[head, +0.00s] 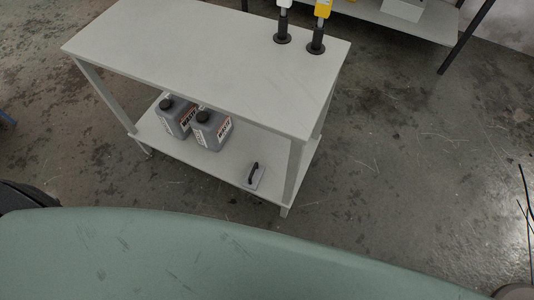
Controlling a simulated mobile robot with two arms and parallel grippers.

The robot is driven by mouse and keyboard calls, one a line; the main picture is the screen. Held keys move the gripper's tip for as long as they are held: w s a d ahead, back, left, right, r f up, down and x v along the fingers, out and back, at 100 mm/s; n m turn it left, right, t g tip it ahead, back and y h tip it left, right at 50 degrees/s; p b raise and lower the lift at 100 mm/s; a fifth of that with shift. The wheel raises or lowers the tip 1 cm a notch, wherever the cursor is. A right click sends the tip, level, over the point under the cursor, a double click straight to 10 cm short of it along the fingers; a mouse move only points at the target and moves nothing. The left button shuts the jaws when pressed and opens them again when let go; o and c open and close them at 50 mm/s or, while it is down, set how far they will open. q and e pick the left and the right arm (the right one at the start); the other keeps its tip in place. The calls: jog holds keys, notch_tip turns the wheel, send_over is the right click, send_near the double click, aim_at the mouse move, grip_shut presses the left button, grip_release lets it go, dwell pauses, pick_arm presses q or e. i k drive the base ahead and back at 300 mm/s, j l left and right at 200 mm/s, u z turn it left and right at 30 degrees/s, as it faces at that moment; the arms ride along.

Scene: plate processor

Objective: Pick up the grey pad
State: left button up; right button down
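The grey pad (258,181) lies on the lower shelf of the white table, near its front right corner. It is a small light grey block with a dark arched handle on top. Neither my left gripper nor my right gripper is in the head view, and nothing touches the pad.
The white table (190,45) has a clear top except for two dark round-based stands (316,45) at its back right. Two grey waste canisters (209,130) stand on its lower shelf (225,168), left of the pad. Another shelf (430,25) stands behind right. Floor around is open.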

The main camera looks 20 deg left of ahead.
aim_at(253, 179)
jog(key=u, duration=0.7)
jog(key=i+j, duration=0.65)
jog(key=j+z, duration=0.1)
jog(key=z, duration=0.35)
jog(key=i+j+z, duration=0.1)
jog(key=z, duration=0.3)
jog(key=j+z, duration=0.2)
jog(key=z, duration=0.25)
jog(key=j+z, duration=0.15)
jog(key=z, duration=4.05)
jog(key=l+u, duration=0.1)
jog(key=u, duration=3)
jog(key=k+j+u, duration=0.4)
jog(key=k+j, duration=0.4)
jog(key=j, duration=0.1)
